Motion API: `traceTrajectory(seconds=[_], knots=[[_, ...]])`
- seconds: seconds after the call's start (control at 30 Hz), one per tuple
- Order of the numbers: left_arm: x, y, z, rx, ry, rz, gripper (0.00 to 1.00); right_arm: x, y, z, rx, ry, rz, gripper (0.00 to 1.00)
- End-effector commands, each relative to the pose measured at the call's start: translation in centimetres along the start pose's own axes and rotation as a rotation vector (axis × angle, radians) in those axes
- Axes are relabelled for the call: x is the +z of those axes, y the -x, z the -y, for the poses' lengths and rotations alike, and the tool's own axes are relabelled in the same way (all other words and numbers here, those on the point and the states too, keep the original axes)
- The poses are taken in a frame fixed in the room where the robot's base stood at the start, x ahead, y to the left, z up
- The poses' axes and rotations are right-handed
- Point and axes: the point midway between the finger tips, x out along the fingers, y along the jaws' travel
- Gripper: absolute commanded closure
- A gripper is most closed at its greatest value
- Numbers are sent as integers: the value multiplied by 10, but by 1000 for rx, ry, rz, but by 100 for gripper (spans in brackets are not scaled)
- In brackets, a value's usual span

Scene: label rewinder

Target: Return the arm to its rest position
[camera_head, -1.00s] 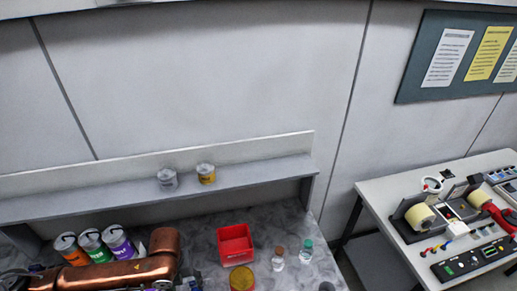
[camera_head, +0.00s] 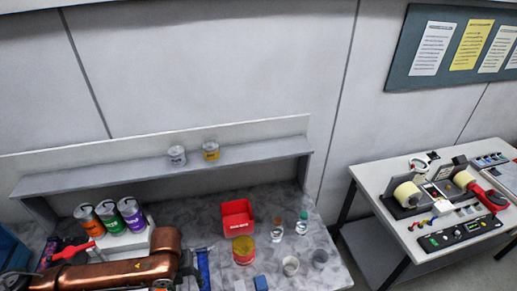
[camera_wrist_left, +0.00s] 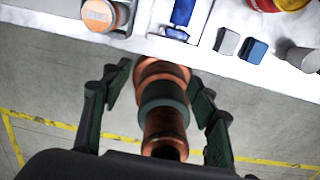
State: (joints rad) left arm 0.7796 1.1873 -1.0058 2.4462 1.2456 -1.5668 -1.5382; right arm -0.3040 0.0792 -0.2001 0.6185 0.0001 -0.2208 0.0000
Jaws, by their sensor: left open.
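My left arm, copper-coloured, comes in from the left across the bottom of the head view. The left gripper itself is hard to make out there. In the left wrist view my left gripper (camera_wrist_left: 160,85) is open, its two dark fingers spread apart with nothing gripped. A copper arm part of mine shows between and beyond the fingers, with floor behind it. The bench edge lies across the top of that view. My right gripper is not in view.
The grey bench (camera_head: 330,275) holds orange, green and purple cans (camera_head: 110,217), a red bin (camera_head: 237,218), a red-yellow tin (camera_head: 243,250), bottles and cups. A shelf (camera_head: 255,155) bears two small cans. A label rewinder (camera_head: 440,195) stands on the right table. Floor separates the tables.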

Motion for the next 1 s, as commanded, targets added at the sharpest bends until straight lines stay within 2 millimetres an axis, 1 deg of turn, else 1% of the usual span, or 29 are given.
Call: traceTrajectory(seconds=[0.03,0.07,0.1,0.33,0.53,0.67,0.77,0.87,0.93,1.0], knots=[[0,0,0,0,1,0,46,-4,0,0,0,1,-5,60],[-1,-1,1,-4,5,-1,46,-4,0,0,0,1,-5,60],[-2,-4,5,-15,19,1,46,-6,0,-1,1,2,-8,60],[-8,-13,24,-76,113,10,46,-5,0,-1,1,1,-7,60],[-14,-23,49,-158,242,12,46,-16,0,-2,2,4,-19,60],[-18,-30,68,-231,371,7,46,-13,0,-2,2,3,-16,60],[-21,-34,83,-303,518,-5,46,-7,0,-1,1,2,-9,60],[-22,-40,95,-392,740,-30,46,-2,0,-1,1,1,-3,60],[-20,-44,96,-454,933,-51,46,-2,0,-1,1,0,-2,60],[-18,-49,90,-505,1140,-72,46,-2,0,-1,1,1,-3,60]])
